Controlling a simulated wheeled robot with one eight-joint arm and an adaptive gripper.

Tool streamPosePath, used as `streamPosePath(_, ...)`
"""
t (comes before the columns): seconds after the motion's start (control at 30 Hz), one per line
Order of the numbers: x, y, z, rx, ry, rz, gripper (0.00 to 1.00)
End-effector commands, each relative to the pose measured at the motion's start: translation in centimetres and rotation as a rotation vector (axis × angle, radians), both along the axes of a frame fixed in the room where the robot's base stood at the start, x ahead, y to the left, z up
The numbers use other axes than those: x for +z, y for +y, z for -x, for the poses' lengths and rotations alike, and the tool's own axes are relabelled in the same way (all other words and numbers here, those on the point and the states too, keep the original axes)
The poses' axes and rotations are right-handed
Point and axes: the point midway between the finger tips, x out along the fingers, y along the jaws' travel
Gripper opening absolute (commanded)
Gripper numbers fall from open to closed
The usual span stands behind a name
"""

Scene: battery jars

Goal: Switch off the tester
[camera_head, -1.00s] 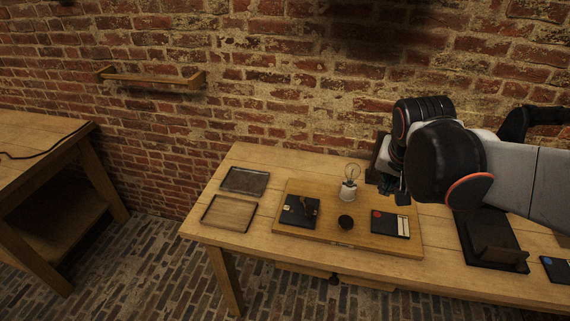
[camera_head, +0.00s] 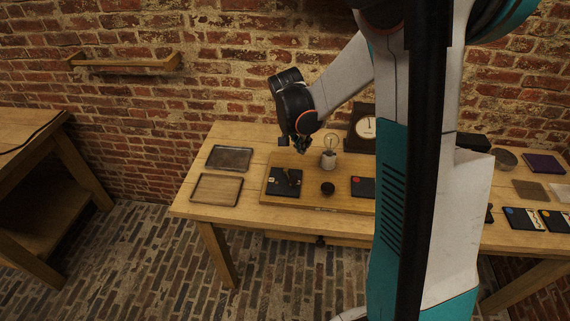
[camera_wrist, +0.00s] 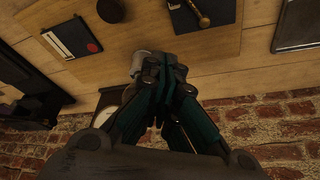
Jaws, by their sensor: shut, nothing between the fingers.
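The tester appears to be the wooden board (camera_head: 345,204) on the table. Its left black plate (camera_head: 279,187) carries a small lever with a wooden-looking handle, also seen in the wrist view (camera_wrist: 202,17). A dark round knob (camera_head: 327,188) sits mid-board. A bulb (camera_head: 331,142) on a pale socket (camera_head: 328,160) stands at the back; I cannot tell whether it is lit. A right plate (camera_head: 362,187) with a red dot is partly hidden by my arm. My gripper (camera_head: 303,148) is shut and empty above the board's back edge, left of the bulb. In the wrist view its fingers (camera_wrist: 163,62) overlap the socket.
Two shallow trays, one dark (camera_head: 230,158) and one wooden (camera_head: 216,189), lie left of the board. A dark-cased dial (camera_head: 366,127) stands behind the bulb. Several dark cards (camera_head: 523,219) lie at the right. The brick wall is close behind the table.

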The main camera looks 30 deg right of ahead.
Motion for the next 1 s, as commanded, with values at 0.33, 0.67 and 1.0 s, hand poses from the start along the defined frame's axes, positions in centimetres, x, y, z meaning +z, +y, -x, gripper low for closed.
streamPosePath(0.33,-0.3,-0.2,-0.1,-0.01,0.002,0.001,0.0)
streamPosePath(0.67,-2.7,-0.9,-0.5,-0.011,0.002,0.0,0.0)
streamPosePath(1.0,-9.0,-2.9,-1.4,-0.011,0.002,0.0,0.0)
